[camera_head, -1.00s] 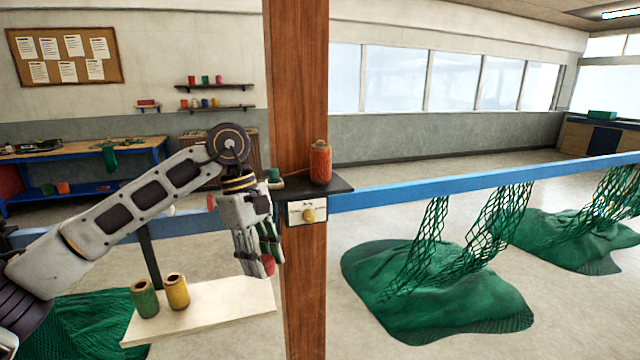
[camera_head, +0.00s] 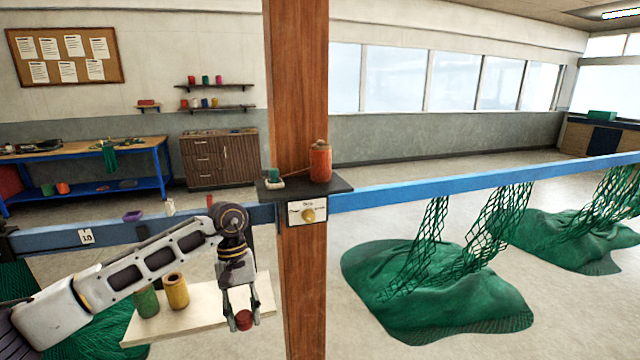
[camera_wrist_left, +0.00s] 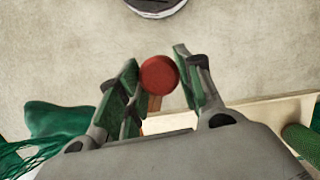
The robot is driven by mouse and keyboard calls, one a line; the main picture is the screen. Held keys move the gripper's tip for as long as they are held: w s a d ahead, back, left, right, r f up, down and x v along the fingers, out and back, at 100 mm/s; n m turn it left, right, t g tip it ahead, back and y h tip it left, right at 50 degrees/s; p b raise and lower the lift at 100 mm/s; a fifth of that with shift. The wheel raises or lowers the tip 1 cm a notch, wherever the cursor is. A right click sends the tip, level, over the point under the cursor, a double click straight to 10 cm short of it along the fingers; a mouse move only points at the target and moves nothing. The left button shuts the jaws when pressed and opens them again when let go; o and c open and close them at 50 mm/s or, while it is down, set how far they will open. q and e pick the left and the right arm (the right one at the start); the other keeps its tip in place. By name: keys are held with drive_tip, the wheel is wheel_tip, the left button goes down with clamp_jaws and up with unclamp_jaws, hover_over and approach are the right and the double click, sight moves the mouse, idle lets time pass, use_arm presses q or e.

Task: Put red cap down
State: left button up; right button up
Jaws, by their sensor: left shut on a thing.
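The red cap (camera_head: 243,320) is a small dark red round piece at the tips of my left gripper (camera_head: 241,312). My left gripper is shut on it and points down, over the right end of the pale board (camera_head: 204,331). In the left wrist view the cap (camera_wrist_left: 159,75) sits between the two green-padded fingers (camera_wrist_left: 158,84), with pale floor behind it. I cannot tell how high the cap is above the board. My right gripper does not show.
A green spool (camera_head: 145,302) and a yellow spool (camera_head: 177,291) stand on the board. A wooden post (camera_head: 300,240) rises just right of the gripper. A dark shelf (camera_head: 330,187) on it holds an orange-red bottle (camera_head: 320,163). A blue rail (camera_head: 420,184) runs across.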

use_arm(q)
drive_tip(key=w+a+f+m+y, duration=0.1)
drive_tip(key=a+f+m, duration=0.3)
drive_tip(key=f, duration=0.7)
drive_tip(key=shift+w+m, duration=0.15)
drive_tip(key=shift+m, duration=0.15)
drive_tip(key=shift+a+f, duration=0.1)
idle(0.8)
idle(0.5)
drive_tip(key=s+d+r+m, duration=0.2)
drive_tip(key=d+r, duration=0.3)
drive_tip(key=s+d+r+m+y, duration=0.1)
drive_tip(key=s+d+r+m, duration=0.1)
drive_tip(key=d+r, duration=0.3)
drive_tip(key=s+d+r+m+y, duration=0.1)
drive_tip(key=d+r+m, duration=0.3)
drive_tip(key=d+r, duration=0.1)
drive_tip(key=shift+s+r+t, duration=0.3)
drive_tip(key=shift+s+r, duration=0.1)
drive_tip(key=shift+r, duration=0.05)
drive_tip(key=shift+s+a+r+n+h, duration=0.1)
drive_tip(key=shift+s+a+r+n, duration=0.4)
drive_tip(key=shift+a+r, duration=0.4)
drive_tip(key=shift+s+a+r+n+h, duration=0.1)
drive_tip(key=shift+s+a+r+n, duration=0.2)
drive_tip(key=shift+a+r+n, duration=0.55)
drive_tip(key=shift+s+a+r+n+h, duration=0.1)
drive_tip(key=shift+s+a+r+n, duration=0.4)
drive_tip(key=shift+r, duration=0.7)
